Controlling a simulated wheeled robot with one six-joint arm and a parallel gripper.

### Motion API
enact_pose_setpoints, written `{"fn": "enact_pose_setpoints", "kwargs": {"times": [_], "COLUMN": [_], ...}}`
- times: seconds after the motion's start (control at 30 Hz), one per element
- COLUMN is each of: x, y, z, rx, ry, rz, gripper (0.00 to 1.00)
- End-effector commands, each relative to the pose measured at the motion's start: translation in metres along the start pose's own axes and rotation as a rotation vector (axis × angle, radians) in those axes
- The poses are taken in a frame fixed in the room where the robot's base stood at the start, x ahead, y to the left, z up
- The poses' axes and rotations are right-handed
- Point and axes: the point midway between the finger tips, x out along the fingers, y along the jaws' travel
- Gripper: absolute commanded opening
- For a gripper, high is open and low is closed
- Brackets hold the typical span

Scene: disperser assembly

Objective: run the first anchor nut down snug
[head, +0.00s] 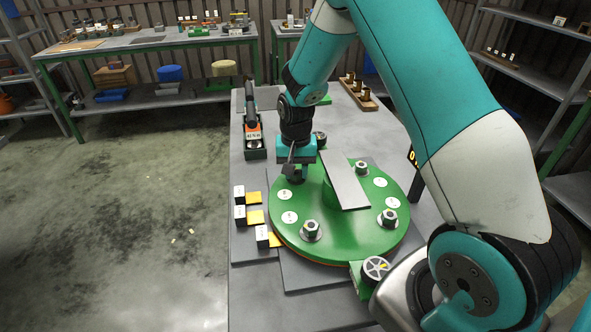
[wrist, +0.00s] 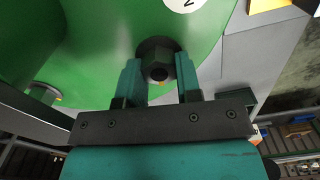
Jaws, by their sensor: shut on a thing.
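A round green base plate (head: 340,232) lies on the grey table, with hex anchor nuts on washers around its rim. Nuts show at the front (head: 311,230), right (head: 388,218) and back right (head: 362,168). My gripper (head: 292,172) points down at the plate's back-left rim. In the wrist view my gripper (wrist: 159,78) is shut on a dark hex anchor nut (wrist: 158,68), one finger on each side. The nut sits over a dark round washer on the green plate (wrist: 90,45). Whether the nut is snug cannot be told. In the head view my gripper hides this nut.
A raised grey slab (head: 343,180) stands mid-plate, close right of my gripper. Small white and yellow blocks (head: 255,217) line the table's left edge. A dark bin (head: 255,148) stands behind left, and a wooden rack (head: 358,92) with brass-coloured parts at the back.

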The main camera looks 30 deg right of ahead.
Motion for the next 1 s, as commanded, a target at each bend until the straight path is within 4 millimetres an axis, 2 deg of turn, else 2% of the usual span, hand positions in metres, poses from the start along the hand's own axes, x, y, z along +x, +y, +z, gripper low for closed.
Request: {"fn": "enact_pose_setpoints", "kwargs": {"times": [0.5, 0.53, 0.63, 1.0], "x": [-0.0010, -0.0010, -0.0008, -0.0059], "y": [-0.0005, -0.0005, -0.0003, -0.0002], "z": [-0.0021, -0.0022, -0.0018, -0.0010], "rx": [0.023, 0.023, 0.023, 0.022], "ry": [0.007, 0.007, 0.006, 0.003], "rz": [-0.002, -0.002, -0.002, -0.001], "gripper": [0.08, 0.34, 0.57, 0.57]}}
